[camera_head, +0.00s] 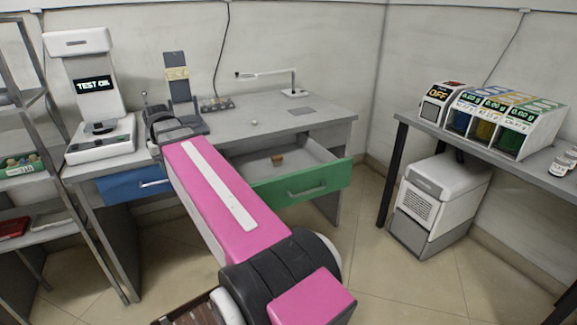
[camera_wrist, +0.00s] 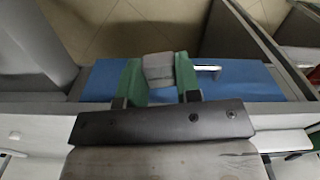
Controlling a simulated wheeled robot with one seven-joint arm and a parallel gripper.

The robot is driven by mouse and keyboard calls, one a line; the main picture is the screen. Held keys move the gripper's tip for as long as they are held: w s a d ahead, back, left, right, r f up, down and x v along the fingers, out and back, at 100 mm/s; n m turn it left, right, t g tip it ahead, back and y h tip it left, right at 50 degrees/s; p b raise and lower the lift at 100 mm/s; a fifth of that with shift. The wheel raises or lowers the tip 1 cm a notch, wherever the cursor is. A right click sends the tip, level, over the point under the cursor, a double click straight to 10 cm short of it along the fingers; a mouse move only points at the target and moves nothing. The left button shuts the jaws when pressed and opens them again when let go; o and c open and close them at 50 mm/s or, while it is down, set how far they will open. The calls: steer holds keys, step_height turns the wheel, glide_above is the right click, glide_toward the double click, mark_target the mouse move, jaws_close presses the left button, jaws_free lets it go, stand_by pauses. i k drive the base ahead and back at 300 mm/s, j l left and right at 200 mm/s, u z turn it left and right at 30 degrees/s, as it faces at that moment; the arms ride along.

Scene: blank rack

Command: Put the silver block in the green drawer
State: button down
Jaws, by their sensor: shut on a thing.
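In the wrist view my gripper (camera_wrist: 158,76) is shut on a small grey silver block (camera_wrist: 159,68), held between its two green fingers. Both are seen above the front of a blue drawer (camera_wrist: 240,84). The green drawer (camera_head: 303,187) stands pulled open under the desk, to the right of my pink arm in the head view. A small brown block (camera_head: 277,159) lies inside it. My gripper and the silver block cannot be made out in the head view.
The blue drawer also shows in the head view (camera_head: 128,186), at the left of the desk (camera_head: 325,117). A white device reading TEST OK (camera_head: 93,88) stands at the desk's left end. A white cabinet (camera_head: 437,195) stands under the right table. The floor in front is partly clear.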

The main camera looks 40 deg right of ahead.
mark_target(286, 168)
steer(key=l+z, duration=0.25)
steer(key=z, duration=0.15)
steer(key=l+z, duration=0.25)
steer(key=z, duration=0.15)
steer(key=j+z, duration=0.45)
steer(key=j, duration=0.2)
steer(key=j+z, duration=0.45)
steer(key=j, duration=0.2)
steer(key=k+j+z, duration=0.15)
steer(key=j+z, duration=0.3)
steer(key=j, duration=0.15)
